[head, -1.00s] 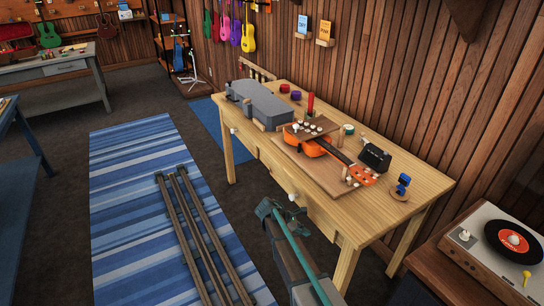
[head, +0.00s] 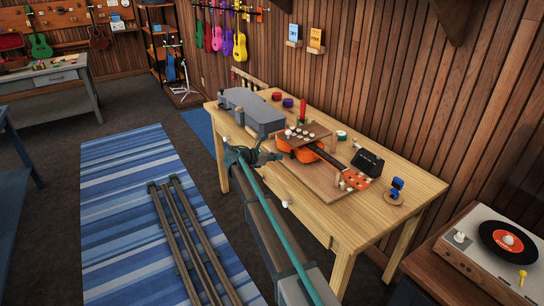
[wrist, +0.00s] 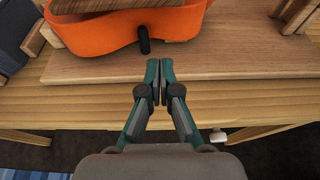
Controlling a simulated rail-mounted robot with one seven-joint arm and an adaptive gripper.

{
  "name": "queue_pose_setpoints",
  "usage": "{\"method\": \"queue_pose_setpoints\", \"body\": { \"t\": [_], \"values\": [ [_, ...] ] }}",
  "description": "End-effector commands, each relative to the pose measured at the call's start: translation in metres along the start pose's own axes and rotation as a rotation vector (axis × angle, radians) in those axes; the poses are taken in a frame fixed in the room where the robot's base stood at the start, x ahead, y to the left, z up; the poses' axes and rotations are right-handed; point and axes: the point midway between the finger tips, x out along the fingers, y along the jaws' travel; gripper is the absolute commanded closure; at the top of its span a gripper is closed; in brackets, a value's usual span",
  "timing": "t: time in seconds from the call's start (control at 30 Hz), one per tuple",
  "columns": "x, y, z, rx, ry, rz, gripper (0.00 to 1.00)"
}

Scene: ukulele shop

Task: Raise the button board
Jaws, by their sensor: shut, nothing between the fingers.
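The button board (head: 318,131) is a small brown board with several pale round buttons on it. It lies above the body of an orange ukulele (head: 327,157) on a wooden base board (head: 312,178). In the wrist view, the underside edge of what looks like the button board (wrist: 105,6) shows at the top, over the orange body. My gripper (head: 276,156) is shut and empty at the table's near edge. In the wrist view my fingertips (wrist: 153,65) are together over the base board's near edge, just short of the ukulele and its black end peg (wrist: 144,40).
A grey case (head: 250,105) lies to the left on the table. A red upright piece (head: 302,110) stands behind the button board. A black box (head: 367,163) and a blue item (head: 397,188) are at the right. The table's right front (head: 360,220) is clear.

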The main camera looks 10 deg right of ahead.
Motion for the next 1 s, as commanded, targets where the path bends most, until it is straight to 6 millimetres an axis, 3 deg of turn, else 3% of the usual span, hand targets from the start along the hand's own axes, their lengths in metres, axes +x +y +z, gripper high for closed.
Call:
{"method": "queue_pose_setpoints", "body": {
  "t": [0.27, 0.33, 0.5, 1.0],
  "values": [
    [0.054, 0.0, 0.002, -0.001, 0.0, -0.002, 1.0],
    [0.044, 0.0, 0.017, 0.002, 0.0, 0.001, 1.0],
    [0.039, 0.0, 0.032, 0.001, 0.001, 0.0, 1.0],
    [0.037, 0.0, 0.037, 0.0, 0.001, 0.0, 1.0]
  ]
}}
